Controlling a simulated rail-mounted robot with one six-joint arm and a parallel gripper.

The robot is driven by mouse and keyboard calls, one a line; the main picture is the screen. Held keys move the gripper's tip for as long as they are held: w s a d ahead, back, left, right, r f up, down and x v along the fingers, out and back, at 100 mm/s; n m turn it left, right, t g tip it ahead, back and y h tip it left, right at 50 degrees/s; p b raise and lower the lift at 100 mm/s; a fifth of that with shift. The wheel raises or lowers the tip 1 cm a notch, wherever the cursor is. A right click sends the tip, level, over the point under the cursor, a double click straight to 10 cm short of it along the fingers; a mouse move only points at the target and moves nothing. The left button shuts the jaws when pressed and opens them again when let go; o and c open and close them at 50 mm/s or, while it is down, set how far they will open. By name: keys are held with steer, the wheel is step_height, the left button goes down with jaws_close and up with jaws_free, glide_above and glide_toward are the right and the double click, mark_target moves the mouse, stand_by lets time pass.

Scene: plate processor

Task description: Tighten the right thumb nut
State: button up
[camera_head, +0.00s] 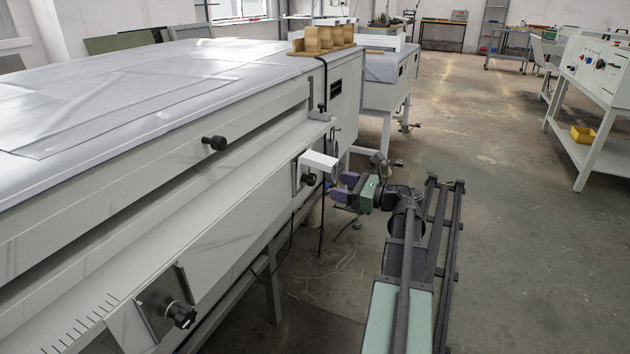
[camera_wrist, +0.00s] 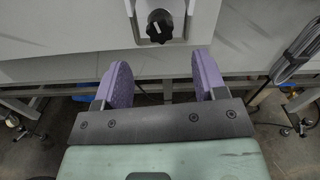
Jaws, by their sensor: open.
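The right thumb nut is a black lobed knob (camera_head: 309,179) on the front of the long grey machine, under a white bracket (camera_head: 318,160). In the wrist view the thumb nut (camera_wrist: 159,26) is at the top centre on a light plate. My gripper (camera_head: 346,187) is just to the right of it and apart from it. In the wrist view my gripper (camera_wrist: 161,72) has its two purple round pads spread wide with nothing between them. The thumb nut appears beyond the pads, roughly centred across the gap.
Another black knob (camera_head: 180,314) on a metal plate is at the lower left of the machine front. A black handle (camera_head: 214,142) sticks out of the upper panel. Wooden blocks (camera_head: 320,38) stand on the far end. The floor to the right is mostly clear.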

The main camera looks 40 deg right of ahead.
mark_target(315, 180)
steer(key=x, duration=0.8)
steer(key=shift+w+a, duration=0.15)
steer(key=shift+w, duration=0.1)
steer(key=c, duration=0.9)
